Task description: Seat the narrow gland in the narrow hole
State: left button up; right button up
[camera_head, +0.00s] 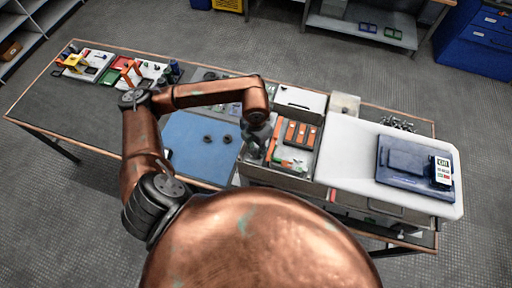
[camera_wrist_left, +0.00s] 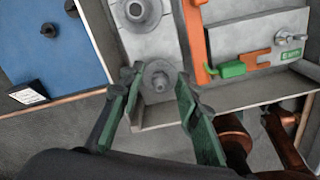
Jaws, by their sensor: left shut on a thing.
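My left gripper (camera_wrist_left: 156,84) is shut on a grey round flanged gland (camera_wrist_left: 158,76), its green-padded fingers on either side of it. The gland is over a light grey panel (camera_wrist_left: 165,40) inside the metal cabinet; I cannot tell whether it touches the panel or is in a hole. A larger round ringed fitting or hole (camera_wrist_left: 137,11) shows just beyond it on the same panel. In the head view my left gripper (camera_head: 257,140) reaches down at the cabinet's left end, and the gland cannot be made out there. My right gripper is not in view.
Two dark round pieces (camera_head: 207,138) (camera_head: 227,139) lie on the blue mat (camera_head: 185,125) left of the cabinet. An orange frame (camera_wrist_left: 193,35) and a green lever (camera_wrist_left: 230,69) stand close to the right of the gripper. The cabinet's front wall (camera_wrist_left: 240,97) is near.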

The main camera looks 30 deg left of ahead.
pick_arm(q)
jog(key=shift+f+b, duration=0.3)
jog(key=shift+f, duration=0.05)
jog(key=o, duration=0.9)
jog(key=shift+o, duration=0.2)
jog(key=shift+r, duration=0.25)
notch_tip(320, 180, up, 12)
jog(key=shift+f, duration=0.25)
jog(key=shift+a, duration=0.1)
